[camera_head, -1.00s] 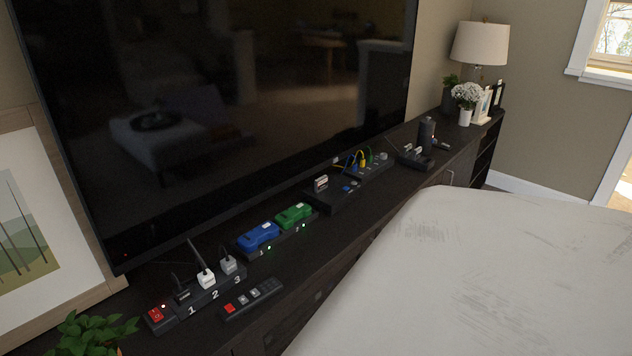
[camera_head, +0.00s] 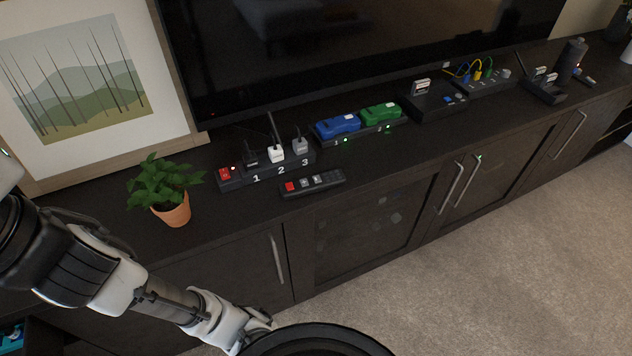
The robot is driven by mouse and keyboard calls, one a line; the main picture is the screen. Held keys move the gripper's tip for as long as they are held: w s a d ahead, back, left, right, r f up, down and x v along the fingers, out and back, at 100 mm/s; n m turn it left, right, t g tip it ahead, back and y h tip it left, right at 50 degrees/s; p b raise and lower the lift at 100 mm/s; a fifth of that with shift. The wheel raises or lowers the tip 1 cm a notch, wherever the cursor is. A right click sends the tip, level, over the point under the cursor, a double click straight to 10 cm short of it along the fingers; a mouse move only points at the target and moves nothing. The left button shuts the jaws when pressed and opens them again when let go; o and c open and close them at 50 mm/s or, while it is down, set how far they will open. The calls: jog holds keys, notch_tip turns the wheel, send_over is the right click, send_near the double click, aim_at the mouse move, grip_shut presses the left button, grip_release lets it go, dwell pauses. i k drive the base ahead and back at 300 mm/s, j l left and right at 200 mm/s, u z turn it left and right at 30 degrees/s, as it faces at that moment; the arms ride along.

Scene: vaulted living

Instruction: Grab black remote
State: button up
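A black remote (camera_head: 327,181) with a red button and several grey buttons lies on the dark cabinet top (camera_head: 232,222), near its front edge, just in front of a numbered power strip. My arm comes in from the left edge and reaches down in front of the cabinet. My gripper (camera_head: 262,322) is low at the bottom of the picture, below and left of the remote and well apart from it. Its fingers are small and partly hidden behind a dark round rim, so I cannot tell whether they are open.
The power strip (camera_head: 231,184) with plugs stands right behind the remote. A potted plant (camera_head: 173,212) is to its left. Blue (camera_head: 338,127) and green (camera_head: 381,113) devices sit on a dock behind right. The cabinet top right of the remote is clear along the front. Carpet (camera_head: 480,280) lies below.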

aim_at(330, 179)
jog(key=l+u, duration=0.4)
jog(key=l, duration=0.4)
jog(key=l+u, duration=0.4)
jog(key=l, duration=0.4)
